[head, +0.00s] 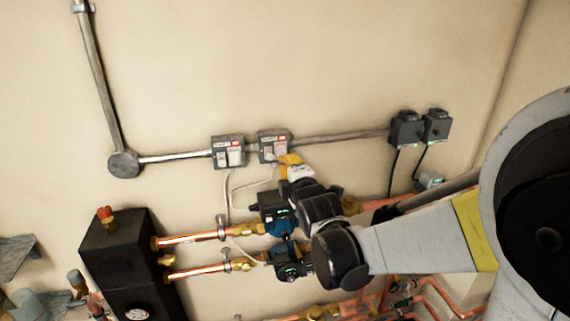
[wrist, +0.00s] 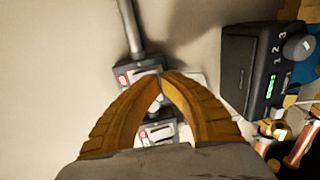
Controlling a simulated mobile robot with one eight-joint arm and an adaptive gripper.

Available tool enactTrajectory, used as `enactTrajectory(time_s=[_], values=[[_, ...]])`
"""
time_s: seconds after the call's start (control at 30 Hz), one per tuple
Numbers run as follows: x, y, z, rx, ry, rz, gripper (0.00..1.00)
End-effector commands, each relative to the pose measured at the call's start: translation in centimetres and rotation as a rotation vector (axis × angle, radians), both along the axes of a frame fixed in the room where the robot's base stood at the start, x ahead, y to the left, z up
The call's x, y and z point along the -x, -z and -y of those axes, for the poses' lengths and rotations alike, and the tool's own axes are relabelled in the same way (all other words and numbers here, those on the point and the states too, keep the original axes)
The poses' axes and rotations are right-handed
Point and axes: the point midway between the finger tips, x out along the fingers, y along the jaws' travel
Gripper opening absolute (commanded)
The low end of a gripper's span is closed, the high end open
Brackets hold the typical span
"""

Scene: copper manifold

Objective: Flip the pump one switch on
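Two grey switch boxes with red-and-white labels are on the wall: a left box (head: 228,152) and a right box (head: 274,146) in the head view. The label text is too small to read, so I cannot tell which is pump one. My gripper (head: 290,160) has yellow fingers and is at the lower right of the right box. In the wrist view, the fingertips (wrist: 161,77) meet, with nothing visible between them, and overlap the edge of the upper box (wrist: 126,74). The lower box (wrist: 159,131) shows between the fingers. Contact and switch positions are unclear.
A dark pump with a dial and green display (wrist: 268,72) stands close right in the wrist view. Copper pipes (head: 195,237) and a black unit (head: 120,250) lie below the boxes. Metal conduit (head: 340,136) runs along the wall. The wall above is clear.

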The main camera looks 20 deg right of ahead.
Motion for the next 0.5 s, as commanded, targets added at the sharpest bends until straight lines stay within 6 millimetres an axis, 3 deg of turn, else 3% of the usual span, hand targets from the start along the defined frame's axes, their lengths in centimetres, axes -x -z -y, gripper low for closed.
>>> enactTrajectory(time_s=[0.3,0.5], values=[[7.0,0.2,0.0,0.001,0.000,0.001,0.00],[9.6,0.3,0.0,0.000,0.000,0.002,0.00]])
